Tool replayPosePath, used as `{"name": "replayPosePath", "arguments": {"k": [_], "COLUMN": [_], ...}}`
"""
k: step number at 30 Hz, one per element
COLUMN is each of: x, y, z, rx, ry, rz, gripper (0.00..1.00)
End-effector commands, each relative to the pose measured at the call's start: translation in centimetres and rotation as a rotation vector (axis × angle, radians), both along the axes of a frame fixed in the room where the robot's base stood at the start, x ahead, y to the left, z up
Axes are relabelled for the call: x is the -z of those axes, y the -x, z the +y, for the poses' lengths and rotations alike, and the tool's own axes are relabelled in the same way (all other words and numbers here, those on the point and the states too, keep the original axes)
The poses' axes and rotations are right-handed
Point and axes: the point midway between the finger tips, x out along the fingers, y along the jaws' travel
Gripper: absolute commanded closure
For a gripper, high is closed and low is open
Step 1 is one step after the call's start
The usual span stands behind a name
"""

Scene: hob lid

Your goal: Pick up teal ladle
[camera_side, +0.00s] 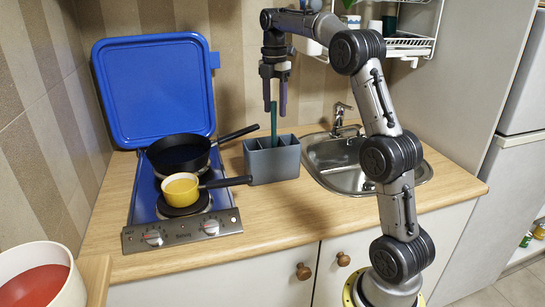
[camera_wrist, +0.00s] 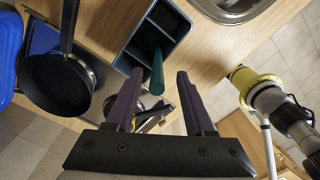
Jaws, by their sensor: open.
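The teal ladle (camera_side: 274,124) stands upright in a grey divided utensil holder (camera_side: 285,163), with its handle sticking up. Its lower part is hidden inside the holder. In the wrist view, the handle (camera_wrist: 157,72) rises from one compartment of the holder (camera_wrist: 178,22). My gripper (camera_side: 275,108) is open, pointing down above the holder. The top of the handle shows between the two fingers in the side view. In the wrist view, the handle's end also lies between my fingertips (camera_wrist: 160,75). I cannot tell whether either finger touches it.
Left of the holder is a hob with a raised blue lid (camera_side: 155,90), a black frying pan (camera_side: 178,155) and a yellow saucepan (camera_side: 181,192). Both pan handles point toward the holder. A sink (camera_side: 345,155) is on the right. The counter (camera_side: 290,215) in front is clear.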

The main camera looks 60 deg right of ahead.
Motion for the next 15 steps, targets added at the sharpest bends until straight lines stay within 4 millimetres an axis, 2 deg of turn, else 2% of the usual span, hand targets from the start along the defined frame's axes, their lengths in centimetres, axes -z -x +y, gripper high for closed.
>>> {"name": "replayPosePath", "arguments": {"k": [4,10,15], "x": [1.0,3.8,5.3], "y": [0.0,-0.2,-0.2], "z": [0.0,0.1,0.0], "rx": [0.000,-0.001,0.000], "ry": [-0.001,-0.003,0.000], "rz": [0.002,0.004,0.001], "gripper": [0.46,0.46,0.46]}}
